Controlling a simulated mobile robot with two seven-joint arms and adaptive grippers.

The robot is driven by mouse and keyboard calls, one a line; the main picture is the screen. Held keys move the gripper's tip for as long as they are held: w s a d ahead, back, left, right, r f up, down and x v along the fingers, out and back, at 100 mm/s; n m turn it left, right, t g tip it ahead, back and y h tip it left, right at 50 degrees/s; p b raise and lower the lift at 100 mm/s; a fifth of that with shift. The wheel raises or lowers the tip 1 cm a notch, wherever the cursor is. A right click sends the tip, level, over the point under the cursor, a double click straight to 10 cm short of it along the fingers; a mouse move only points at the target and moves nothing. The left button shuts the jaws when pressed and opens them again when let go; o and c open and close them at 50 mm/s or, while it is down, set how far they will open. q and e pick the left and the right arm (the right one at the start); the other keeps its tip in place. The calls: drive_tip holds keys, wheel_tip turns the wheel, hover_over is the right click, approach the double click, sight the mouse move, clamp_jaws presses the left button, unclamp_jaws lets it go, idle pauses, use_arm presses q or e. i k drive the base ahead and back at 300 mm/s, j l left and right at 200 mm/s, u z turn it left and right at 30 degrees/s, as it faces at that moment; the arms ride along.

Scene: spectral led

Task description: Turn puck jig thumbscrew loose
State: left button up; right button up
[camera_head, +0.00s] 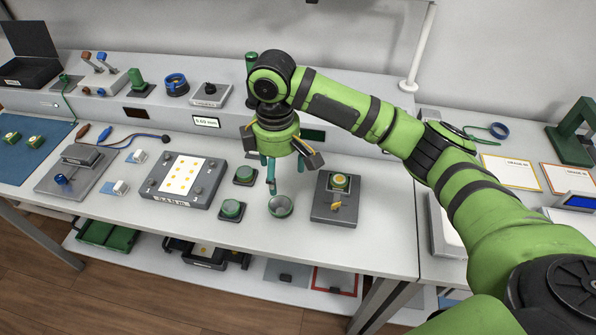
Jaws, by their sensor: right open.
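The puck jig (323,211) is a dark grey block on the bench, right of centre. My left gripper is not in view.
A round grey cup (281,206) stands below my right gripper. Two green-topped pucks on dark bases (244,175) (231,209) stand to its left. A grey box with a yellow-dotted sheet (181,200) is further left. The bench front right of the jig is clear.

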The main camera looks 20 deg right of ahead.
sight(335, 206)
drive_tip(key=z, duration=1.05)
